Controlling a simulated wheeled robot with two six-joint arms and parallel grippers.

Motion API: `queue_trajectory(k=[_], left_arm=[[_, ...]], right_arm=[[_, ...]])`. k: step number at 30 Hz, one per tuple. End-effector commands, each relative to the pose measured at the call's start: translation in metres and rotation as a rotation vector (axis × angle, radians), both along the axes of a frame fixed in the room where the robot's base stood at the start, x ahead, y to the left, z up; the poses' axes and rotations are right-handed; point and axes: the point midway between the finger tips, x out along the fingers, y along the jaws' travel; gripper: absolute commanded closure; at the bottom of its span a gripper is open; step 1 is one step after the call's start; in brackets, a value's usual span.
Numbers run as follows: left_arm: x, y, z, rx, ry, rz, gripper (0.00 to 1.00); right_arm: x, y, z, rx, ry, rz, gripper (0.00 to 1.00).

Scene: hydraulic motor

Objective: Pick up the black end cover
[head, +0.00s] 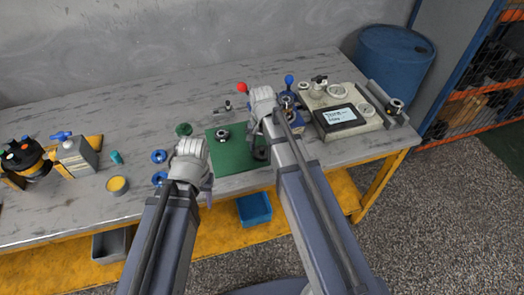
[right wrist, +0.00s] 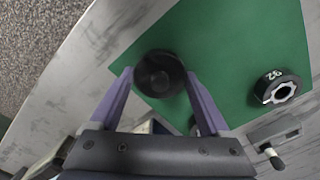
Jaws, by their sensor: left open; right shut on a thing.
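The black end cover (right wrist: 160,74) is a dark round part between the two purple fingertips of my right gripper (right wrist: 158,84). The fingers touch it on both sides. I cannot tell whether it is clear of the green mat (right wrist: 215,50). In the head view, the cover (head: 262,154) shows partly beside my right gripper (head: 262,120), whose fingers are mostly hidden. My left gripper (head: 190,165) is open and empty, left of the mat near the table's front edge.
A second black ring-shaped part (right wrist: 278,88) with white markings lies on the mat. Blue parts (head: 159,156) and a green part (head: 183,129) lie left of it. A beige fixture (head: 340,97) stands right.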

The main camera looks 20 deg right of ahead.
Motion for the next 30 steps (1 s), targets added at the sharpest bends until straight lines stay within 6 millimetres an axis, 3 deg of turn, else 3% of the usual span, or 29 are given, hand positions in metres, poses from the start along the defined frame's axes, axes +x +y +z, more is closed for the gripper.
queue_trajectory(k=[11,24,30], left_arm=[[0.000,0.000,0.020,0.000,0.000,0.000,0.50],[0.000,0.000,0.086,0.000,0.000,0.000,0.50],[0.000,0.000,0.101,0.000,0.000,0.000,0.50]], right_arm=[[0.000,0.000,0.020,-0.001,0.001,0.000,0.98],[0.000,0.000,0.086,0.000,0.000,0.000,0.98],[0.000,0.000,0.101,0.000,0.000,0.000,0.98]])
